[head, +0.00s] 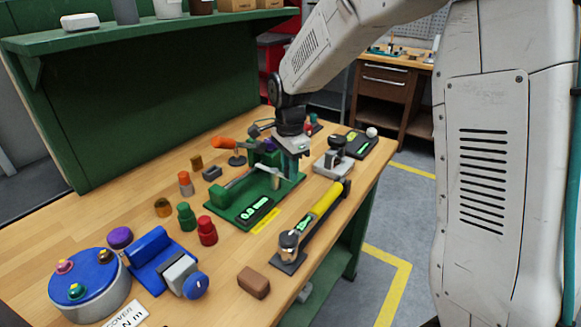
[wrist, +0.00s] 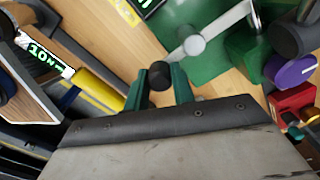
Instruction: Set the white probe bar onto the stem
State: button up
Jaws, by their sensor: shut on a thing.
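The white probe bar (wrist: 224,24) crosses the top of the wrist view, with a round pale hub (wrist: 193,44) along it. Its near end runs toward a black knob (wrist: 160,75), which looks like its grip. My gripper (wrist: 159,88) is shut on this knob with its green fingers on either side. In the head view my gripper (head: 296,150) is over the right side of the green fixture (head: 212,207), with the pale bar (head: 264,170) just left of and below it. I cannot make out the stem, or whether the hub touches anything below.
A yellow-handled tool (head: 326,198) lies right of the fixture, near the table edge. A grey device with a black top (head: 333,163) stands behind it. Red (head: 207,231) and green (head: 186,216) knobs stand in front left. A brown block (head: 253,282) lies near the front edge.

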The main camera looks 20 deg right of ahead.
jog(key=o, duration=1)
jog(key=shift+a, duration=0.15)
notch_tip(320, 180, up, 8)
jog(key=shift+w+f, duration=0.1)
jog(key=shift+n, duration=0.8)
jog(key=s+d+r+n, duration=0.1)
jog(key=s+n, duration=0.3)
jog(key=s, duration=0.6)
jog(key=s+d+r+n+t, duration=0.1)
jog(key=s+n, duration=0.4)
jog(key=s, duration=0.6)
jog(key=s+d+r+n, duration=0.1)
jog(key=s+d+n, duration=0.2)
jog(key=s, duration=0.8)
jog(key=shift+s+d+r+n, duration=0.1)
jog(key=shift+r+n, duration=0.1)
jog(key=shift+n, duration=0.4)
jog(key=shift+s+d+r+n, duration=0.1)
jog(key=shift+r+n, duration=0.1)
jog(key=shift+n, duration=0.4)
